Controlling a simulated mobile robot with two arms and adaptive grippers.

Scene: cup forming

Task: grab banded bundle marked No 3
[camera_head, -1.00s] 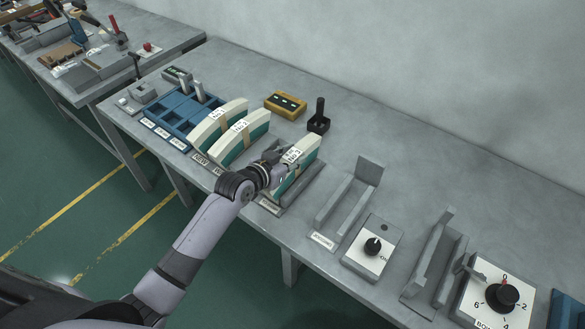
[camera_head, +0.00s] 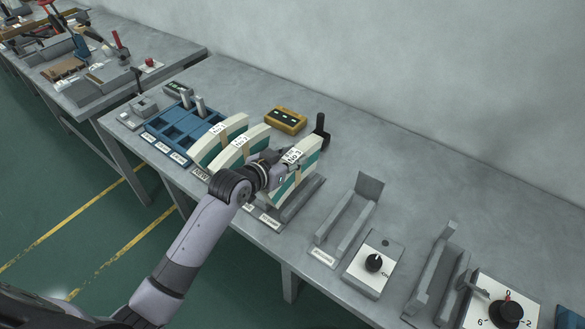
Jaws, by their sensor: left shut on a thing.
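The banded bundle marked No 3 (camera_head: 302,158) is a curved white and green stack with a tan band and a label on top. My left gripper (camera_head: 280,168) is shut on it from its left side. The bundle stands upright, just above or in a grey holder (camera_head: 299,198); I cannot tell how far clear of it. Two similar bundles, one marked No 2 (camera_head: 240,148) and another (camera_head: 215,140), stand to its left. The gripper's fingers are partly hidden by its wrist. My right gripper is not in view.
A blue compartment tray (camera_head: 178,131) and a yellow box (camera_head: 286,120) lie to the left and behind. A black upright handle (camera_head: 320,130) stands close behind the bundle. Empty grey holders (camera_head: 345,215) and a knob box (camera_head: 372,264) are to the right. The bench's back right is clear.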

